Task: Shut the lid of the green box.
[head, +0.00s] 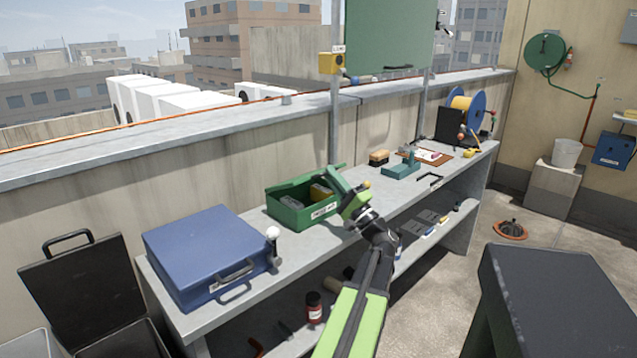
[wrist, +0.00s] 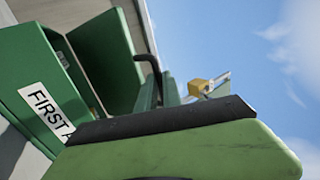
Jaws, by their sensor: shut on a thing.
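The green box (head: 288,217) stands on the grey bench with its lid (head: 338,181) raised, so its inside shows. Pale and yellowish items lie inside. A white label on its front reads "FIRST A" in the wrist view (wrist: 36,112), the rest hidden by my gripper. The lid also shows there as a tilted green panel (wrist: 106,62), with a dark bent handle beside it. My gripper (head: 355,205) is at the box's right side, against the lid, and is shut on it. The exact contact is hidden behind the green finger with its black pad (wrist: 160,125).
A closed blue case (head: 195,250) stands left of the box, a white-knobbed item (head: 273,234) between them. A brush (head: 379,157), a green tool (head: 402,169) and a clipboard (head: 428,156) lie farther right. A dark-topped table (head: 560,290) stands at lower right.

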